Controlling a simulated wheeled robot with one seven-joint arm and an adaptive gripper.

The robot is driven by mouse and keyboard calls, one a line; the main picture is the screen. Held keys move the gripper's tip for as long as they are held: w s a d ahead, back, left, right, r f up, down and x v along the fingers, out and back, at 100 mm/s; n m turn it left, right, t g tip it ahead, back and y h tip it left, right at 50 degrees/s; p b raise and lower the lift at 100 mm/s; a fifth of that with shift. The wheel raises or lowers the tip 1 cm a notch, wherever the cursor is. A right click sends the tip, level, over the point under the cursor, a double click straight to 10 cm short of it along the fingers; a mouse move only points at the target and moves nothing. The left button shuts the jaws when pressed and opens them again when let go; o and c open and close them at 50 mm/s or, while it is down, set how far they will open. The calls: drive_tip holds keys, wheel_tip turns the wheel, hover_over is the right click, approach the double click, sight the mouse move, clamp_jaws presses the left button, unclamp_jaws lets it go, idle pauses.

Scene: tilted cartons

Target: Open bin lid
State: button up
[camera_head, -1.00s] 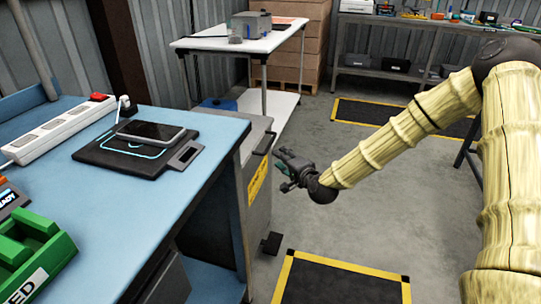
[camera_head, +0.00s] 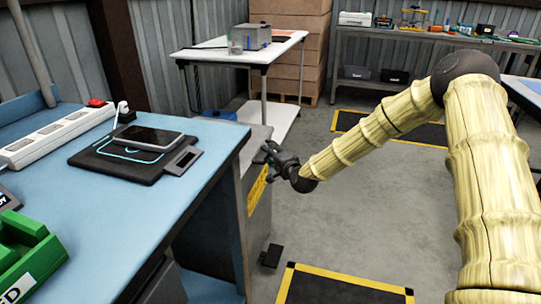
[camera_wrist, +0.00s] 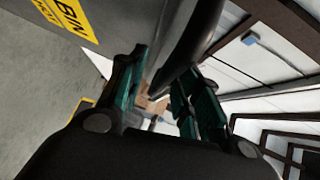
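The grey bin (camera_head: 259,222) stands on the floor beside the blue workbench, with a yellow label (camera_head: 257,189) on its front and a dark pedal at its foot. Its lid (camera_head: 257,135) looks shut. My gripper (camera_head: 268,156) is at the upper front edge of the bin. In the wrist view, my gripper (camera_wrist: 162,95) has its green-padded fingers apart. A dark curved bar (camera_wrist: 192,45), perhaps the lid's handle, reaches between them. The yellow label (camera_wrist: 68,15) also shows there, at top left. Whether the fingers touch the bar I cannot tell.
The blue workbench (camera_head: 120,215) is close on the left, with a phone on a black pad, a power strip and a green tray. A white table (camera_head: 225,52) stands behind the bin. The floor (camera_head: 350,220) to the right is open, with yellow-edged mats.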

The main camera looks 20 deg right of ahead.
drive_tip(key=shift+w+a, duration=0.1)
drive_tip(key=shift+w, duration=0.15)
clamp_jaws()
drive_tip(key=shift+r, duration=0.1)
